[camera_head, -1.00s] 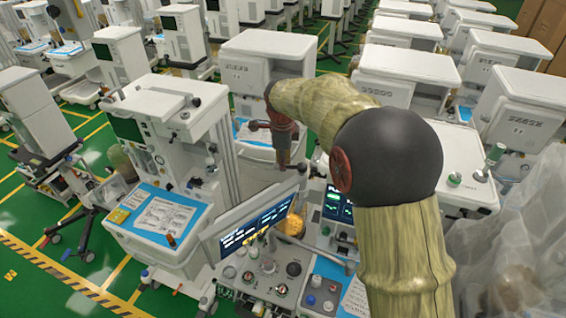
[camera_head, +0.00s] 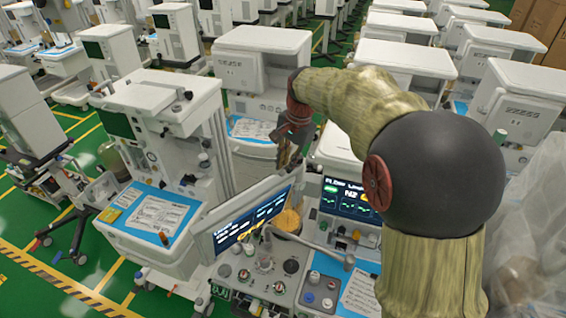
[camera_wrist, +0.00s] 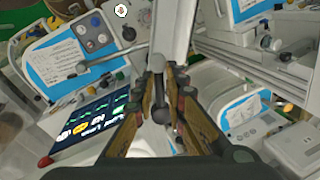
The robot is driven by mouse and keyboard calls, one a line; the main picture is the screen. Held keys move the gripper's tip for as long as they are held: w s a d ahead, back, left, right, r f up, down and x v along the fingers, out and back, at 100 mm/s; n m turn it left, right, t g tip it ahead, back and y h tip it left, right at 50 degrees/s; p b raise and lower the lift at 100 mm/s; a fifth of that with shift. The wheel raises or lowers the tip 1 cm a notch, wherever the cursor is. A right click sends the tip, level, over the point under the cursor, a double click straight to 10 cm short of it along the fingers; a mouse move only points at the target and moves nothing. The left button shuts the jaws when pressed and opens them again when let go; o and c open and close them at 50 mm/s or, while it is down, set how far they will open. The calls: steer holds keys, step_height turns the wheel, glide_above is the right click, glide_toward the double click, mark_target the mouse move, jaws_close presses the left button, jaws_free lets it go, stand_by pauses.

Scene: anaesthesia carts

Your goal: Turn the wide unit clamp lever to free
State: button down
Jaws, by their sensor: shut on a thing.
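My gripper (camera_head: 288,148) hangs over the near cart, just above and behind its tilted screen (camera_head: 252,220). In the wrist view my gripper (camera_wrist: 161,98) has its two brown fingers closed about a small lever with a dark ball knob (camera_wrist: 160,116). A paler stem with a second dark knob (camera_wrist: 157,62) lies in line with it. I take this as the clamp lever, but its label and the free mark cannot be read. In the head view the lever is too small to tell from the fingers.
The near cart's worktop (camera_head: 262,268) carries knobs and a gold round part (camera_head: 287,222). A second screen (camera_head: 350,195) stands to its right. A white cart with a blue tray (camera_head: 150,215) is at the left. Plastic-wrapped goods (camera_head: 530,260) crowd the right edge.

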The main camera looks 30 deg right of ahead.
steer(key=shift+s+d+n+y, duration=0.15)
steer(key=shift+s+d+n, duration=0.25)
steer(key=shift+n, duration=0.65)
steer(key=shift+s+d+n+y, duration=0.2)
steer(key=shift+s+n, duration=0.25)
steer(key=shift+n, duration=0.6)
steer(key=shift+d, duration=0.1)
steer(key=c, duration=1.9)
jaws_free()
steer(key=shift+s, duration=0.1)
steer(key=v, duration=1.2)
steer(key=shift+w, duration=0.3)
